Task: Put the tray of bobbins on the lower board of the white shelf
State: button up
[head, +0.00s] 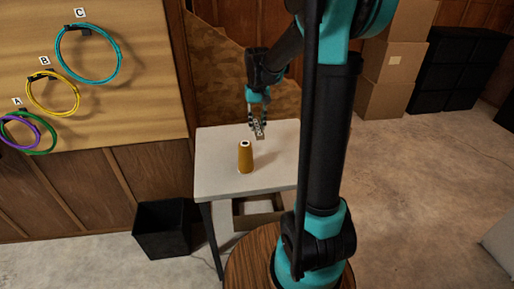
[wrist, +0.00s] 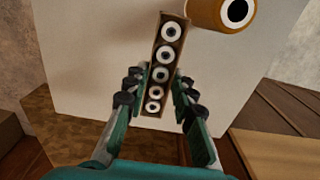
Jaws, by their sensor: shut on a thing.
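The tray of bobbins (wrist: 174,16) is a narrow brown tray with several white bobbins in a row, seen in the wrist view. My gripper (wrist: 159,80) is shut on it, with a finger along each long side. In the head view my gripper (head: 258,127) is over the back of the white shelf's top (head: 218,160), and the tray shows only as a small piece at the fingertips. Whether the tray touches the top cannot be told. The lower board (head: 226,222) is partly visible under the top, its right part hidden by my arm.
A mustard thread cone (head: 245,158) stands on the top, close to my gripper; it also shows in the wrist view (wrist: 217,12). A brown frame or box (head: 257,222) is below the top. A black bin (head: 162,229) stands left of the shelf. Cartons (head: 392,62) stand at right.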

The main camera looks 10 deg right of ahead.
aim_at(257, 154)
notch_tip(257, 154, down, 12)
dwell(0.5)
jog(key=shift+f, duration=0.1)
jog(key=o, duration=0.9)
